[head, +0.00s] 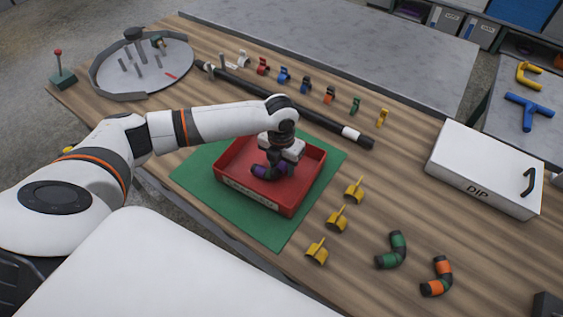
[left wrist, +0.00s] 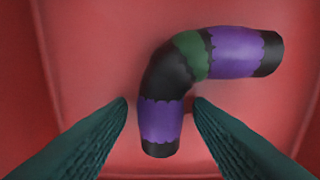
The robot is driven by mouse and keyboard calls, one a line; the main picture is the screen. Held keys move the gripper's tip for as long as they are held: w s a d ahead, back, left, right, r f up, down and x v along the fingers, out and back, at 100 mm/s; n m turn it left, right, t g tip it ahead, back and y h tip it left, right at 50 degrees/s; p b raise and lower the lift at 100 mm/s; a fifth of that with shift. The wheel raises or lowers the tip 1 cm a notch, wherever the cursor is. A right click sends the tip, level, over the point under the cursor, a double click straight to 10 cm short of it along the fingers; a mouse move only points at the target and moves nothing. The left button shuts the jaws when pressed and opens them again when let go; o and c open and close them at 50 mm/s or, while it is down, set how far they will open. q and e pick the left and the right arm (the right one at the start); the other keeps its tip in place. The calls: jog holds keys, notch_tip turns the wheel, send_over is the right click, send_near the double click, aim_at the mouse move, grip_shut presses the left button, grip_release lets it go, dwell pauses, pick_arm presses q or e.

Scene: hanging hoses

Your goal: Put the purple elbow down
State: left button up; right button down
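The purple elbow (head: 262,173) is a bent black hose piece with purple bands and a green band near its bend. It lies in the red tray (head: 258,200), and it also shows in the left wrist view (left wrist: 170,75). My left gripper (head: 276,165) points down into the tray over the elbow. In the left wrist view its two dark fingers (left wrist: 160,103) stand apart on either side of one purple-banded leg, with a visible gap on each side. The gripper partly hides the elbow in the head view. My right gripper is not in view.
The tray sits on a green mat (head: 205,175). Several yellow clips (head: 338,218), a green-banded elbow (head: 392,250) and an orange-banded elbow (head: 438,277) lie to the right. A white DIP box (head: 487,168) stands far right. A black hose (head: 290,108) lies behind the tray.

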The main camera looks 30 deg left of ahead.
aim_at(281, 165)
pick_arm(q)
notch_tip(281, 165, up, 12)
jog(key=b, duration=0.1)
jog(key=shift+r, duration=0.2)
dwell(0.3)
jog(key=shift+s, duration=0.1)
dwell(0.4)
